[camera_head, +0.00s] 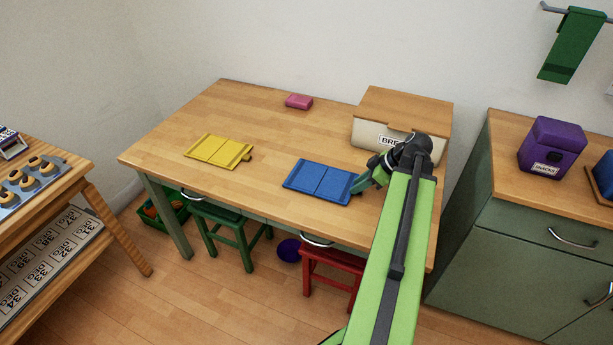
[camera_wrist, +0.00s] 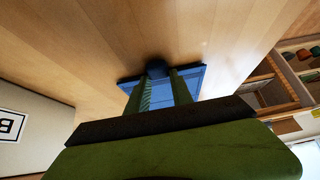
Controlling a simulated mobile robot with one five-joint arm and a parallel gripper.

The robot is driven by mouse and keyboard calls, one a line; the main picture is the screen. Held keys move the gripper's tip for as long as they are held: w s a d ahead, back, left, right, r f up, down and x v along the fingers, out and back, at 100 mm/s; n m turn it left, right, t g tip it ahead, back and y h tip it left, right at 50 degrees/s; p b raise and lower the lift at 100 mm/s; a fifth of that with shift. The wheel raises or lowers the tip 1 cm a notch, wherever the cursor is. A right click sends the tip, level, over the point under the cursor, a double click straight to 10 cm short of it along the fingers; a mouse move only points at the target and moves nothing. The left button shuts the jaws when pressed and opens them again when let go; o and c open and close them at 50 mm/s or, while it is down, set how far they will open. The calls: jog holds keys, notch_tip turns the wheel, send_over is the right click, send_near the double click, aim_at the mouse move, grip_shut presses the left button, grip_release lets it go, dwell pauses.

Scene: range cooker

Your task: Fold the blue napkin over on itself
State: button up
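The blue napkin (camera_head: 318,180) lies flat on the wooden table, with a crease line across its middle. My gripper (camera_head: 358,187) is low over its right end, pointing down-left. In the wrist view, the two green fingers of my gripper (camera_wrist: 160,82) stand apart, with blue showing between them. A dark blue tab (camera_wrist: 156,68) on the napkin (camera_wrist: 195,79) lies at the fingertips, between or just beyond them. I cannot tell whether the fingers touch it. In the head view my gripper hides this tab.
A yellow napkin (camera_head: 217,150) with a tab lies to the left on the table (camera_head: 255,124). A pink block (camera_head: 299,101) sits at the back. A bread box (camera_head: 400,105) stands close behind my gripper. The table between the napkins is clear.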

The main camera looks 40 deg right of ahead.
jog(key=shift+w+a+r+p, duration=0.1)
jog(key=shift+w+r+p, duration=0.05)
jog(key=shift+r+p, duration=0.6)
jog(key=shift+f+b, duration=1)
jog(key=shift+b, duration=0.25)
jog(key=o, duration=0.8)
jog(key=shift+r, duration=0.15)
